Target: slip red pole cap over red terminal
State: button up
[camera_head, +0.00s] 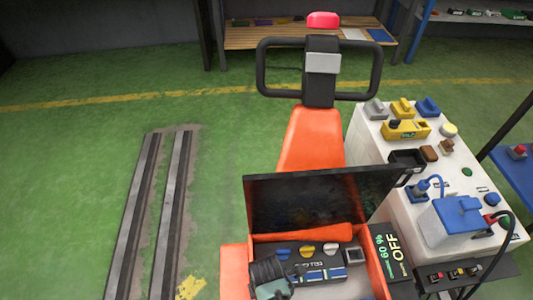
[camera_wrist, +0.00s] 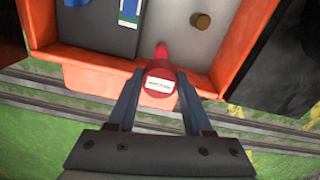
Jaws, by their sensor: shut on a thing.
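In the wrist view a red cap (camera_wrist: 160,84) with a small white label sits between the two fingers of my gripper (camera_wrist: 160,76). My gripper is shut on it. A narrower red part extends from its far end over the orange-walled compartment. A short brass-coloured post (camera_wrist: 201,20) stands on the grey floor there, up and right of the cap and apart from it. I cannot make out a red terminal. In the head view the open compartment (camera_head: 375,283) holds a dark battery (camera_head: 318,263); my dark gripper (camera_head: 268,272) is at its left side, and the cap is hidden.
A black raised panel (camera_head: 310,200) stands behind the compartment. The orange truck's handle (camera_head: 264,68) rises beyond. A white cart (camera_head: 365,150) with a blue-topped box (camera_head: 458,215) and cables stands close on the right. Floor rails (camera_head: 143,195) lie left, with open green floor around them.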

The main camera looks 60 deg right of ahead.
jog(key=shift+s+f, duration=0.3)
notch_tip(320, 180, down, 6)
jog(key=b, duration=0.6)
jog(key=shift+w+r, duration=0.1)
jog(key=shift+f+b, duration=1.1)
jog(key=shift+f, duration=0.1)
jog(key=shift+f, duration=0.2)
jog(key=o, duration=1.3)
jog(key=shift+c, duration=0.2)
jog(key=shift+r, duration=0.15)
notch_tip(320, 180, up, 13)
jog(key=p, duration=0.5)
jog(key=shift+p, duration=0.35)
